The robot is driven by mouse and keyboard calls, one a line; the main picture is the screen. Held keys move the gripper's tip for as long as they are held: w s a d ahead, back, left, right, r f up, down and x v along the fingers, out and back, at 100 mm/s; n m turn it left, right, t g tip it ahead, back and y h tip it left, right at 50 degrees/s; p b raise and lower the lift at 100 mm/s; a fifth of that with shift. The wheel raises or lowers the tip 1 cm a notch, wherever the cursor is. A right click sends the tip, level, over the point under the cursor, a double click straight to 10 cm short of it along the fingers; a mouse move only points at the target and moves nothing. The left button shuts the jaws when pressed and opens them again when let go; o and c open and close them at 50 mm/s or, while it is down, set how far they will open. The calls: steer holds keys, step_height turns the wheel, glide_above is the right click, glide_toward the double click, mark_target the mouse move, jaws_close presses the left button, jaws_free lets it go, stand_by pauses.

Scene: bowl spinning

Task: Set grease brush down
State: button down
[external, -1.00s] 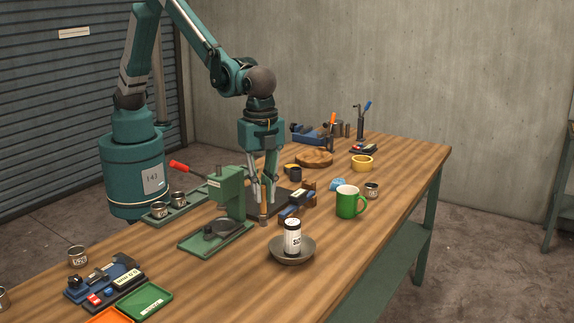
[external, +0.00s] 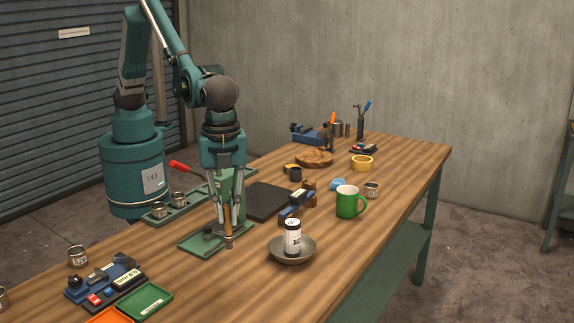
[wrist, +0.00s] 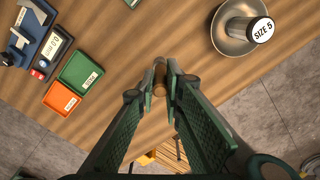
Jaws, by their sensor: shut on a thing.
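My gripper (external: 228,205) is shut on the grease brush (external: 228,222), a slim brown wooden-handled piece held upright between the fingers. Its lower end is close to the tabletop beside the green press; I cannot tell whether it touches. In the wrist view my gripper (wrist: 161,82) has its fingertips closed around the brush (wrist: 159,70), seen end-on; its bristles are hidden.
A green press (external: 190,243) stands directly behind my gripper and is partly hidden. A green tray (external: 148,301) lies front left. The wood between the tray and bowl is clear.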

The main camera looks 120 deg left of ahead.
mark_target(229, 235)
steer(key=shift+f, duration=0.15)
steer(key=shift+f, duration=3)
steer(key=shift+f+p, duration=0.35)
steer(key=shift+f, duration=1.5)
steer(key=shift+f, duration=0.2)
steer(key=c, duration=2.5)
jaws_free()
steer(key=shift+o, duration=0.2)
steer(key=shift+r, duration=0.25)
step_height(229, 235, up, 12)
steer(key=shift+f+b, duration=0.1)
steer(key=shift+b, duration=0.25)
